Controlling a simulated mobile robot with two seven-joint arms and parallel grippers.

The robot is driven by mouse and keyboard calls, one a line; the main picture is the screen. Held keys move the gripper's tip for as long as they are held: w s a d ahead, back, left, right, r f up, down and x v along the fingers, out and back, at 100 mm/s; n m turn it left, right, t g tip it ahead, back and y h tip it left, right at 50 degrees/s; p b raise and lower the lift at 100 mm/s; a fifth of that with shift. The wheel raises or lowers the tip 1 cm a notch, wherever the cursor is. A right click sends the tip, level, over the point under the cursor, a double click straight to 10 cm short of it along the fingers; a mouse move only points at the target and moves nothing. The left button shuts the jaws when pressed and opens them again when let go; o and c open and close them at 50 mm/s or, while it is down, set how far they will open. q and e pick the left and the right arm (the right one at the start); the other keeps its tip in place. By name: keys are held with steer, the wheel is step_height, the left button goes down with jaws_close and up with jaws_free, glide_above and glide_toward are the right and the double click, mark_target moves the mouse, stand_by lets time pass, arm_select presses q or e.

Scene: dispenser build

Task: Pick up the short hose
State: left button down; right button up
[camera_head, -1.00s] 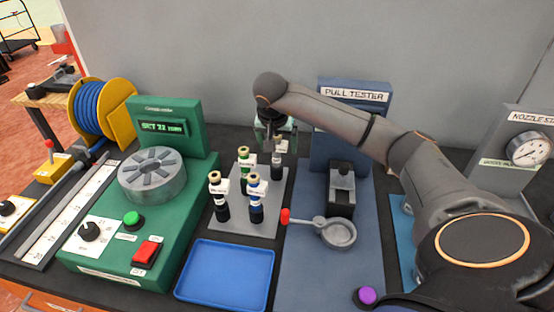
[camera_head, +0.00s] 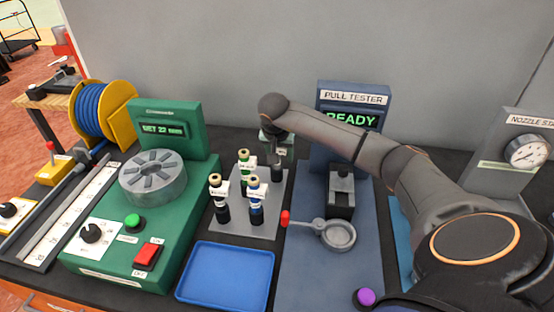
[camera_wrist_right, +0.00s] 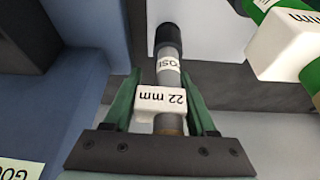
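The short hose (camera_wrist_right: 169,55) is most likely the slim upright piece in the right wrist view, with a black end, a grey sleeve with partly readable lettering, a white "22 mm" tag and a brass-coloured end. In the head view its dark lower part (camera_head: 277,173) stands at the back right of the grey rack plate (camera_head: 262,226). My right gripper (camera_wrist_right: 163,80) is open, its green fingers on either side of the piece and tag, with narrow gaps showing. In the head view the gripper (camera_head: 277,147) is over the rack's back. My left gripper is out of view.
Three tagged pieces stand close by: one left (camera_head: 221,212), one green (camera_head: 244,170), one blue (camera_head: 257,210). The green machine (camera_head: 150,225) is left, the pull tester (camera_head: 345,255) right. An empty blue tray (camera_head: 226,275) lies in front.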

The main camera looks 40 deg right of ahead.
jaws_close()
steer(key=shift+r, duration=0.1)
stand_by(0.5)
